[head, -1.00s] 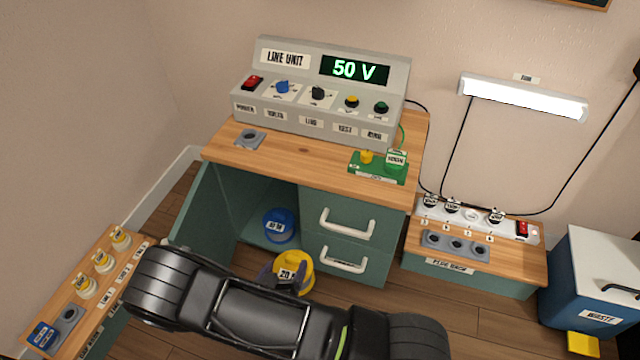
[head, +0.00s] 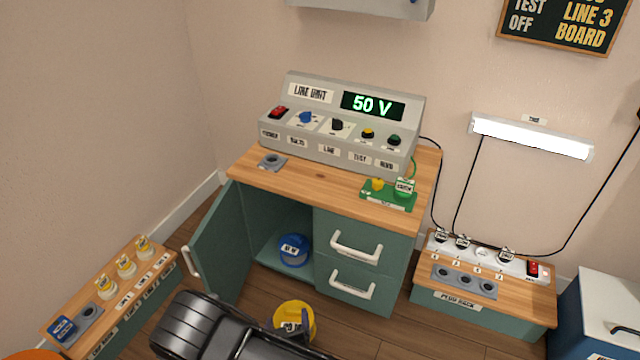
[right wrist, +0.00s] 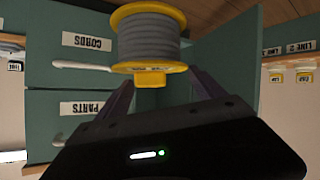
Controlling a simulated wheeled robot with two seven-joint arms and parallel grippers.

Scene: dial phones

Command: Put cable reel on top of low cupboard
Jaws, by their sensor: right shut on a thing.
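The yellow cable reel (head: 288,316) with grey cable shows at the bottom of the head view and at the top centre of the right wrist view (right wrist: 150,42). My right gripper (head: 304,325) is shut on it, with its fingers (right wrist: 165,88) at the reel's lower yellow part in the wrist view. The reel is in front of a green cupboard (head: 372,205) with a wooden top, an open door at left and two drawers at right. A blue reel (head: 294,252) stands inside its open compartment. My left gripper is not in view.
On the cupboard top are a grey line unit (head: 340,135), a grey socket plate (head: 272,161) and a green block (head: 388,195). A low plug rack (head: 480,285) stands at right, a low bench with yellow plugs (head: 110,290) at left. The open door (head: 215,245) juts forward.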

